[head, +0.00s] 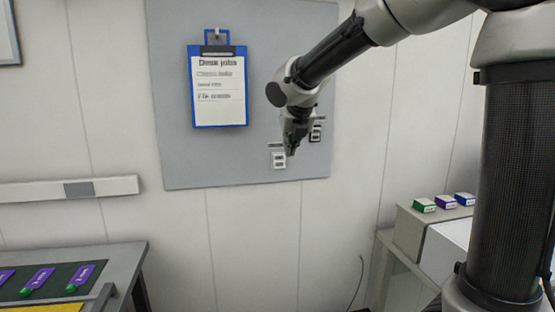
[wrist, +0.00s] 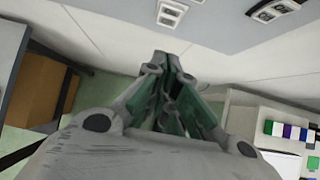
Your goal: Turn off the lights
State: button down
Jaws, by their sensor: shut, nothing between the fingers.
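A white switch (head: 279,160) sits low on the grey wall panel, and a black-framed switch (head: 315,134) sits to its right and a little higher. Both also show at the top of the wrist view, the white switch (wrist: 171,13) and the black-framed switch (wrist: 273,9). My gripper (head: 291,150) is shut and empty. It points down in front of the panel, by the white switch in the head view. I cannot tell whether it touches the panel. The switch positions are too small to read.
A blue clipboard (head: 219,88) hangs on the grey panel (head: 170,150). A wall rail (head: 40,190) is at the left. A desk with purple-labelled items (head: 80,277) stands lower left. Several small coloured boxes (head: 445,201) stand on a white unit at the right.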

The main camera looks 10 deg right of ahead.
aim_at(281, 164)
jog(key=shift+f, duration=0.1)
jog(key=x, duration=0.8)
jog(key=w+r+x, duration=0.1)
jog(key=x, duration=0.3)
jog(key=shift+w+f, duration=0.1)
jog(key=shift+w, duration=0.05)
jog(key=shift+w+f, duration=0.15)
jog(key=shift+w, duration=0.45)
jog(key=shift+w+f, duration=0.2)
jog(key=shift+w, duration=0.05)
jog(key=shift+r, duration=0.15)
